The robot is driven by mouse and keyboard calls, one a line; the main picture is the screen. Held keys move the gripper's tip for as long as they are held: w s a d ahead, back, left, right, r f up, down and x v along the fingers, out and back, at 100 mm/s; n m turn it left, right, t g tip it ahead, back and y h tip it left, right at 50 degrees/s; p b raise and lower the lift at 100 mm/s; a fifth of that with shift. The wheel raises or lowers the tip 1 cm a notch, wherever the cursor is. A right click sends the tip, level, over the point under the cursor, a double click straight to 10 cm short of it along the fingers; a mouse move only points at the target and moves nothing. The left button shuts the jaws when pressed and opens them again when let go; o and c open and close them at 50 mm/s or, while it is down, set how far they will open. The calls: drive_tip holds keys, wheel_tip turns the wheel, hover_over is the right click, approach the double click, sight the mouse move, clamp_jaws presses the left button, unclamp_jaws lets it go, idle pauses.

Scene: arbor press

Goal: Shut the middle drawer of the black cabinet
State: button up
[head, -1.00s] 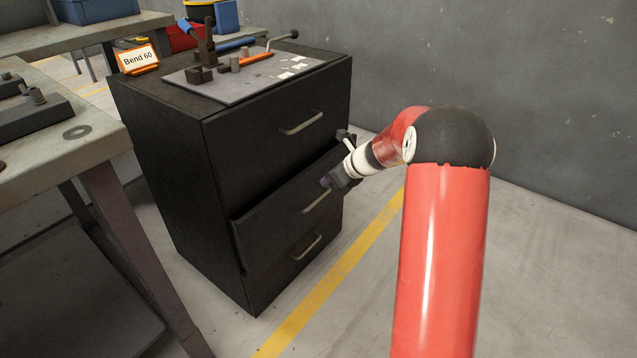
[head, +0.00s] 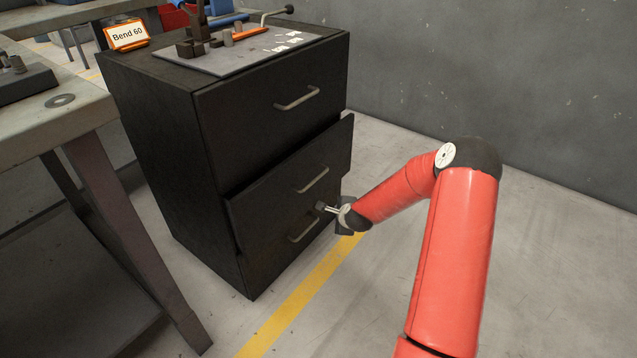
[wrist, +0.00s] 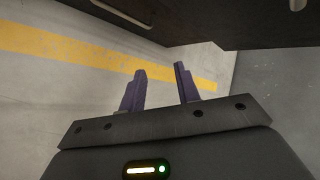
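The black cabinet (head: 157,150) stands left of my arm in the head view. Its middle drawer (head: 262,202) sticks out a little past the drawers above and below, with a bar handle (head: 313,180) on its front. My gripper (head: 322,207) is below and right of that handle, near the right end of the drawer fronts. In the wrist view, the two dark fingers (wrist: 160,90) stand apart with only floor showing between them. Dark cabinet fronts fill the top of that view. I cannot tell whether the gripper touches the cabinet.
The top drawer (head: 270,105) and the bottom drawer (head: 290,245) look shut. A plate (head: 225,62) with a bending tool lies on the cabinet top beside a "Bend 60" sign (head: 127,35). A workbench (head: 40,125) stands at left. Floor at right is clear.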

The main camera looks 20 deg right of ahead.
drive_tip(key=w+a+n+t+b, duration=0.1)
drive_tip(key=w+a+n+t, duration=0.1)
drive_tip(key=a+t, duration=0.2)
drive_tip(key=m+t+h+b, duration=0.2)
drive_tip(key=t, duration=0.4)
approach(318, 176)
drive_tip(key=w, duration=0.7)
drive_tip(key=w+d, duration=0.1)
drive_tip(key=w, duration=0.2)
drive_tip(key=shift+r, duration=0.25)
drive_tip(key=shift+c, duration=0.2)
clamp_jaws()
